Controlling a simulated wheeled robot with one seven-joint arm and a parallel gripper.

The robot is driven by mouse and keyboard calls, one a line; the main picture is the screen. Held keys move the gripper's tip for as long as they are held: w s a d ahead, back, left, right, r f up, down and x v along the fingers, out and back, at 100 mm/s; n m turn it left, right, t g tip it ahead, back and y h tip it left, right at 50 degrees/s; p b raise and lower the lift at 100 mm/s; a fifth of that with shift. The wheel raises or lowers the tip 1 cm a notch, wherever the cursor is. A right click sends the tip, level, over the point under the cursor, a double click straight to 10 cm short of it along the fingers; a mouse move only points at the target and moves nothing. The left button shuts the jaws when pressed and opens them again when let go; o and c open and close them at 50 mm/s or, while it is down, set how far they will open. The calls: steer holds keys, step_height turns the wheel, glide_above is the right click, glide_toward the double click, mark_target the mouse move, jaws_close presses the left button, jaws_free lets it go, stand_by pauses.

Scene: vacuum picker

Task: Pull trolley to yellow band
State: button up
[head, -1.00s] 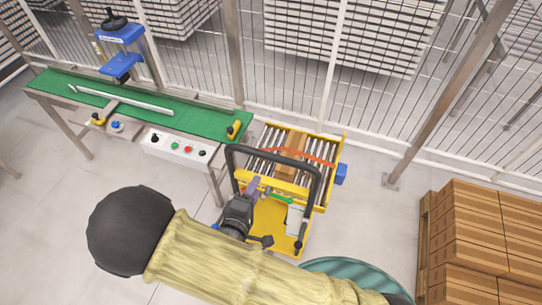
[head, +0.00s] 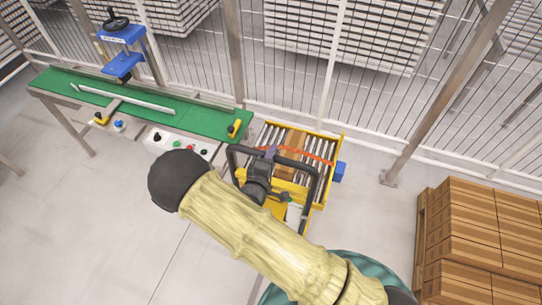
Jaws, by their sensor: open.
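The trolley (head: 334,152) stands beside the right end of the green conveyor. It has a yellow frame, a roller top, a red strap and a black hoop handle (head: 316,190) facing me. A brown carton (head: 292,146) lies on its rollers. My gripper (head: 270,153) is open at the handle's top bar, near its middle. I cannot tell whether the bar lies between the fingers. My arm hides much of the trolley's yellow lower deck. No yellow band on the floor can be made out.
A green conveyor (head: 150,105) with a button panel and a blue-headed unit (head: 122,50) stands at the left. A wire fence runs behind. Stacked cartons (head: 480,235) on a pallet stand at the right. Grey floor (head: 375,215) is clear between trolley and pallet.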

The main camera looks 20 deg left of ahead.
jaws_close()
steer(key=shift+s, duration=0.1)
